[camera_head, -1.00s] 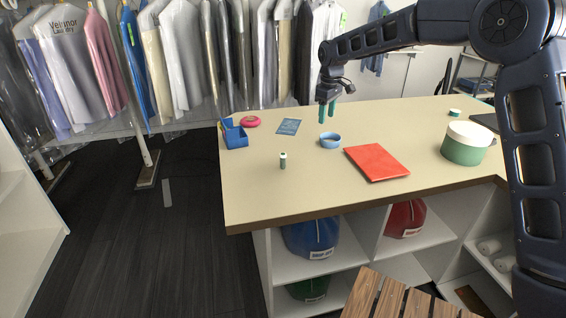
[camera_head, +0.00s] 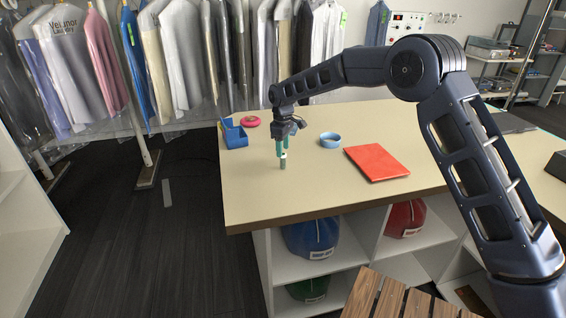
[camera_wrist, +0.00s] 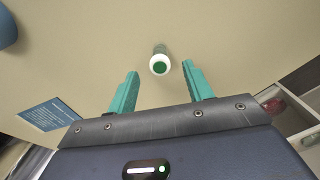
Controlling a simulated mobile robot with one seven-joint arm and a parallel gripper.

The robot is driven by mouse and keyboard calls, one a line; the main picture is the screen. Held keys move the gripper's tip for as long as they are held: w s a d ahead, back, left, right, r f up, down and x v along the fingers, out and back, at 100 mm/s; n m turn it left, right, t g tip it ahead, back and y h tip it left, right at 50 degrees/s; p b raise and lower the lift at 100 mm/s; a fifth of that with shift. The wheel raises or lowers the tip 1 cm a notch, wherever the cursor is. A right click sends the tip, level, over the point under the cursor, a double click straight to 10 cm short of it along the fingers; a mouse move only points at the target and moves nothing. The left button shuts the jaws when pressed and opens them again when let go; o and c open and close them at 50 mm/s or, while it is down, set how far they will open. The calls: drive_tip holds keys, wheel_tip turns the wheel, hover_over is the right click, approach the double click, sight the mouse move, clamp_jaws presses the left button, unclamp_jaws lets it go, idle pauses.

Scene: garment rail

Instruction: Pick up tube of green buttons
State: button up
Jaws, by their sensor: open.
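The tube of green buttons (camera_head: 283,162) stands upright on the cream counter, small, with a white top. In the wrist view, the tube (camera_wrist: 159,62) shows its white rim and green centre from above, lying beyond the fingertips and between their lines. My gripper (camera_head: 283,150) is over the tube in the head view, its teal fingers pointing down. In the wrist view, my gripper (camera_wrist: 160,68) is open with nothing between its fingers. I cannot tell the exact height of the fingertips over the tube.
On the counter (camera_head: 250,200) are a blue bin (camera_head: 235,136), a pink round item (camera_head: 250,121), a blue bowl (camera_head: 330,140) and a red folder (camera_head: 376,161). A blue card (camera_wrist: 50,115) lies left of the gripper in the wrist view. The counter around the tube is clear.

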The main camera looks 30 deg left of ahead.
sight(283, 158)
drive_tip(key=shift+f, duration=2.8)
drive_tip(key=c, duration=1.1)
drive_tip(key=shift+o, duration=0.2)
drive_tip(key=shift+r, duration=0.15)
